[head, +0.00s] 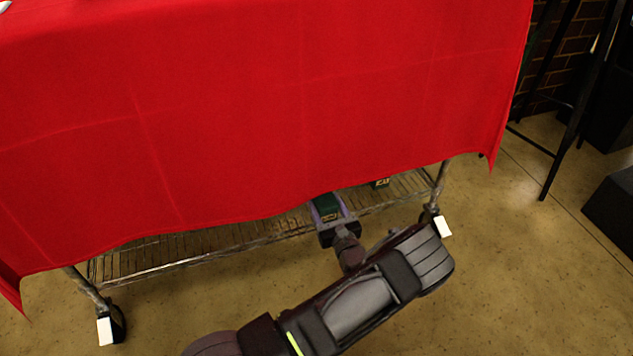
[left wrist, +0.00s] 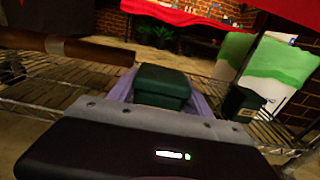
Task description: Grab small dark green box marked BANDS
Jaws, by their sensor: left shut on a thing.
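My left gripper (head: 330,213) reaches in under the red cloth at the lower wire shelf, and it is shut on a small dark green box (head: 327,206). The box also shows between the purple fingers in the left wrist view (left wrist: 162,87). A label shows on it in the head view, too small to read. A second dark green box (head: 380,183) with a pale label stands on the shelf to the right; it also shows in the left wrist view (left wrist: 241,103). My right gripper is not in view.
The lower wire shelf (head: 200,245) belongs to a wheeled cart draped with a red cloth (head: 250,100), whose hem hangs just above the gripper. In the left wrist view, a green and white item (left wrist: 276,68) stands at the right and a brown roll (left wrist: 85,52) at the left.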

